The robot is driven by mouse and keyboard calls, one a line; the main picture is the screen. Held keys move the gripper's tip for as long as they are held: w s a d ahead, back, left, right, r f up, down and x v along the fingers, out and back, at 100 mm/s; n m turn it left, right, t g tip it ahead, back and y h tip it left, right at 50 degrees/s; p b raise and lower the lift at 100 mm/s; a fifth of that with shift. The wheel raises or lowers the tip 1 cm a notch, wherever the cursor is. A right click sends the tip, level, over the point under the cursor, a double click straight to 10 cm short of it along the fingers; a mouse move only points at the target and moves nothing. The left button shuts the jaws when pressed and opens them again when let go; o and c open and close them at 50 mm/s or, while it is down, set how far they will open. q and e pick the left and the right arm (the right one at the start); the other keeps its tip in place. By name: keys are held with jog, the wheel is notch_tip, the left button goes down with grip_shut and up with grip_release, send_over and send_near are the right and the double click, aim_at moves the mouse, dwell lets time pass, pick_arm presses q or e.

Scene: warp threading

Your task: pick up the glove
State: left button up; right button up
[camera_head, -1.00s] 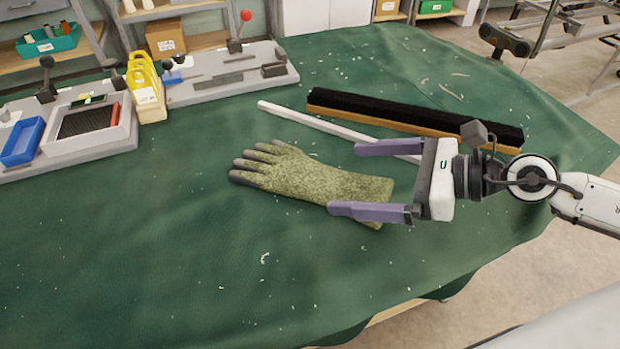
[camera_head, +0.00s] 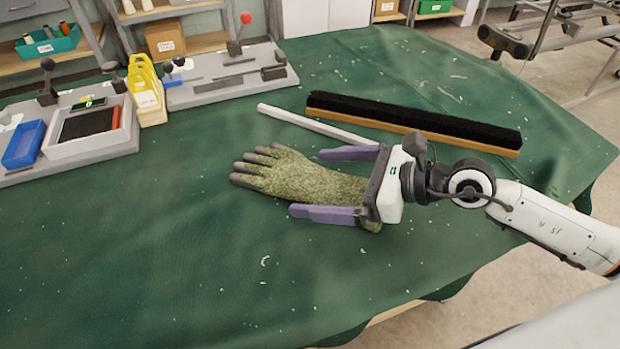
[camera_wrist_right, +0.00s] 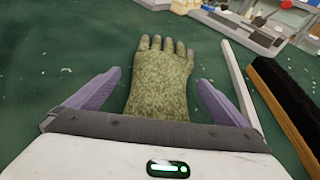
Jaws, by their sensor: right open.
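The glove (camera_head: 305,178) is mottled olive green with dark grey fingertips. It lies flat on the green cloth, fingers pointing left in the head view. My right gripper (camera_head: 305,184) is open, its two purple fingers on either side of the glove's cuff half. The gripper body covers the end of the cuff, and a little of it shows below. In the right wrist view the glove (camera_wrist_right: 161,80) lies between the open fingers, its fingers pointing away, with gaps on both sides. I cannot tell how high the fingers are above the cloth. My left gripper is not in view.
A white rod (camera_head: 310,124) and a long black brush with a wooden edge (camera_head: 420,122) lie behind the gripper. Grey trays with a blue bin (camera_head: 23,144) and a yellow holder (camera_head: 147,92) stand at the back left. The front cloth (camera_head: 180,270) is clear apart from lint.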

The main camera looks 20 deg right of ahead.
jog(key=shift+c, duration=0.4)
jog(key=c, duration=1)
